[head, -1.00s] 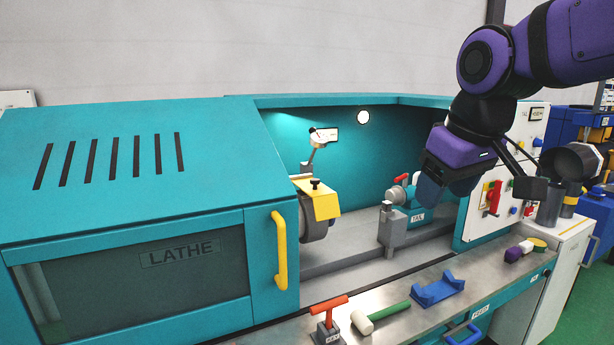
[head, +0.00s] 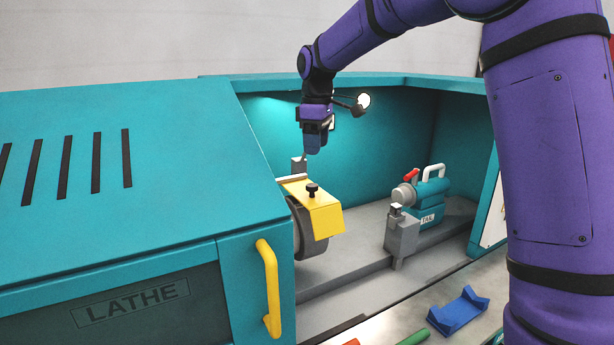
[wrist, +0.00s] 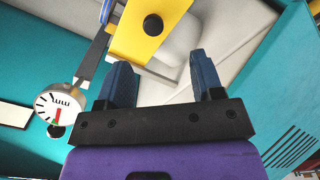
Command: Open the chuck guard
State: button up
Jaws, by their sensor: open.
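The chuck guard (head: 319,212) is a yellow bent plate with a black knob (head: 312,190) on top. It sits down over the grey chuck (head: 304,232) inside the lathe bay. My gripper (head: 312,145) is above and behind the guard in the head view, fingers pointing down. In the wrist view my gripper (wrist: 160,80) shows two blue fingers spread apart with nothing between them. The guard (wrist: 140,32) and its knob (wrist: 153,25) lie ahead of the fingertips, slightly left, apart from them.
A dial gauge (wrist: 62,108) is close left of my fingers in the wrist view. The teal housing with a yellow door handle (head: 270,288) stands left of the guard. A blue cradle (head: 459,311) lies on the front ledge.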

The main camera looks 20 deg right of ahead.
aim_at(312, 185)
jog(key=f, duration=0.4)
jog(key=w+f, duration=0.1)
jog(key=f, duration=0.2)
jog(key=w+f, duration=0.1)
jog(key=f, duration=0.3)
jog(key=shift+w+a+f, duration=0.1)
jog(key=shift+a+f, duration=0.05)
jog(key=shift+f, duration=0.15)
jog(key=shift+c, duration=0.4)
